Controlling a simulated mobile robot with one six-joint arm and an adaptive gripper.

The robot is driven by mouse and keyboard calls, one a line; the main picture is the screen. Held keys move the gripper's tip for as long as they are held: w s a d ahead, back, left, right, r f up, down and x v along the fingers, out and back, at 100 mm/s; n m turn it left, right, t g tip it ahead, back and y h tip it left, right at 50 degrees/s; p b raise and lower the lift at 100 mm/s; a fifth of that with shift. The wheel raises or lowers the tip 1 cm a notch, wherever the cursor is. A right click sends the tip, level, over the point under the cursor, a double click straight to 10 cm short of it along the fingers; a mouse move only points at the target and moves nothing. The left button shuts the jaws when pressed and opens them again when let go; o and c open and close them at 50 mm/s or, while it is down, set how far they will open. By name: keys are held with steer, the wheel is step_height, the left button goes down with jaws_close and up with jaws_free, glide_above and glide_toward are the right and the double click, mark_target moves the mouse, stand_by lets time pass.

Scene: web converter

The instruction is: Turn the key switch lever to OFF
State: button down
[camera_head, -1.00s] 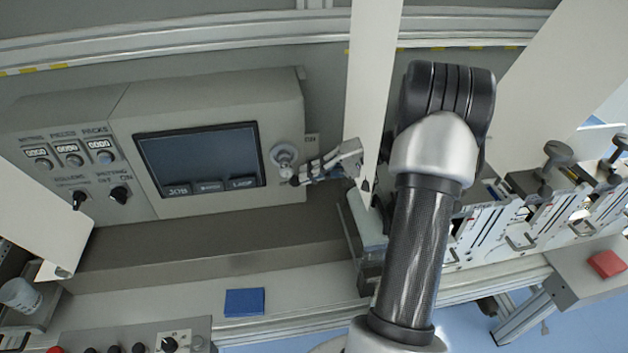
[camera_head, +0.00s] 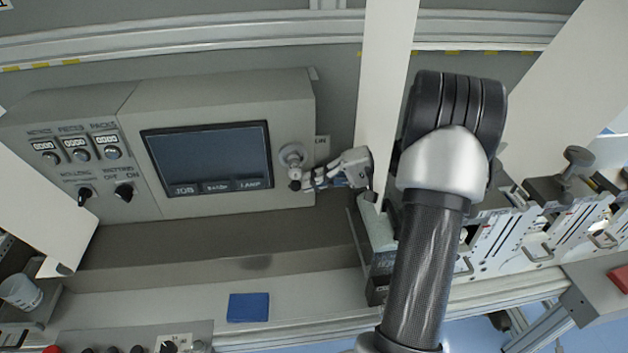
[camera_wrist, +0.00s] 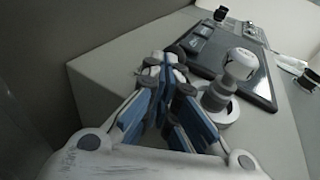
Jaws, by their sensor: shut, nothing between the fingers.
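The key switch has a round pale base (camera_head: 292,153) at the right edge of the grey console's front, just right of the screen. Its lever stands out from the base and ends in a light rounded knob (camera_wrist: 240,63). An ON label (camera_head: 321,141) is to the right of the switch; I cannot read an OFF label. My gripper (camera_head: 299,184) is shut and empty, reaching in from the right with its tips just below the lever. In the wrist view my gripper (camera_wrist: 174,70) is left of the lever, very close; I cannot tell whether they touch.
The screen (camera_head: 208,157) is close left of the switch. Small knobs (camera_head: 124,191) and counters are farther left. A white upright panel (camera_head: 384,90) stands right of the console. A blue block (camera_head: 248,307) lies on the ledge below.

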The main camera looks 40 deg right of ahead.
step_height(320, 180, up, 9)
steer(key=shift+r, duration=0.5)
steer(key=shift+a, duration=0.1)
